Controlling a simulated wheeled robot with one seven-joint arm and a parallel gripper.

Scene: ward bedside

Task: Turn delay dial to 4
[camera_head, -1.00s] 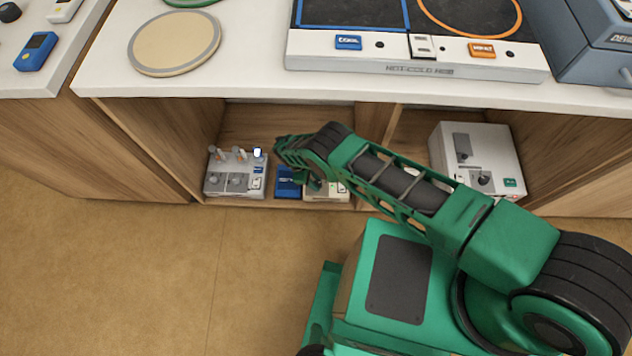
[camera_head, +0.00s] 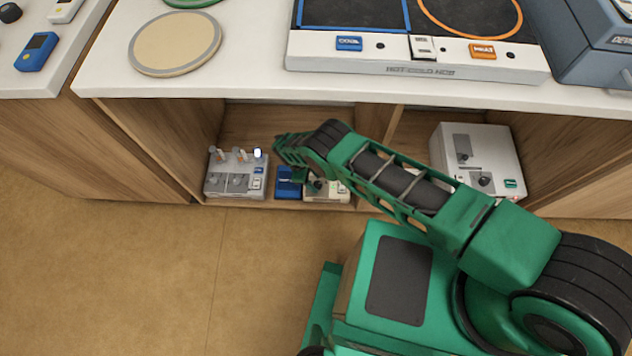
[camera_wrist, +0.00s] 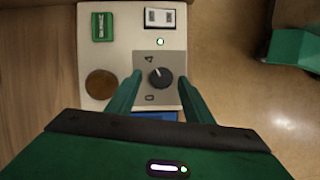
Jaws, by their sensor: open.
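The delay dial (camera_wrist: 161,77) is a round black knob on a grey panel of a pale control box (camera_wrist: 122,60) in the wrist view. A white mark shows on the knob's upper left side. A "4" is printed above left of the knob and a "0" below left. My gripper (camera_wrist: 159,82) is open, with one green finger on each side of the dial; I cannot tell whether they touch it.
The box also carries a green button (camera_wrist: 102,27), a white switch (camera_wrist: 160,18), a lit green lamp (camera_wrist: 160,42) and a brown disc (camera_wrist: 101,84). A blue item (camera_head: 287,184) and a grey multi-knob unit (camera_head: 236,178) stand left of it. Another white device (camera_head: 480,158) stands right.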

